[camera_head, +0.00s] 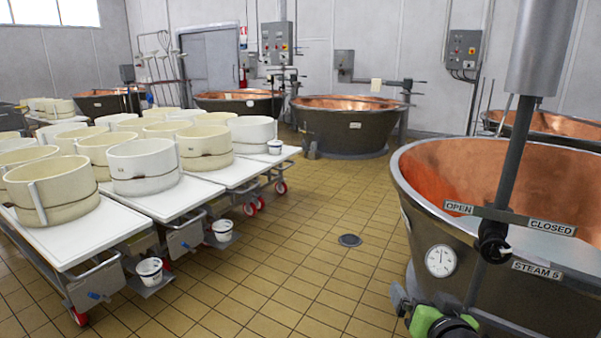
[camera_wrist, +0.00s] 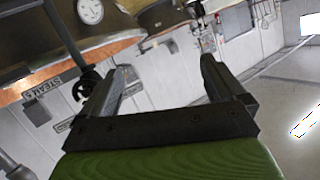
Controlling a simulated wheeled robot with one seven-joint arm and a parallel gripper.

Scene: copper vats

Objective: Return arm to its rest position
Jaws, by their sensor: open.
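My gripper (camera_wrist: 166,66) shows in the wrist view with its two dark fingers spread apart and nothing between them. Its green body fills the bottom of that view. In the head view, a green and black part of my arm shows low at the right, in front of the near copper vat (camera_head: 455,165); the fingers are hard to make out there. The vat's round gauge (camera_head: 440,261) and dark valve handle (camera_head: 494,243) are close by. The wrist view is tilted and shows the gauge (camera_wrist: 90,11) and valve handle (camera_wrist: 86,86) beyond the fingers.
White tables (camera_head: 190,200) with several cheese moulds (camera_head: 144,166) stand at the left. White buckets (camera_head: 149,270) sit low beside them. More copper vats (camera_head: 346,128) stand at the back. The tiled floor (camera_head: 300,230) between tables and near vat is clear, with a drain (camera_head: 350,240).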

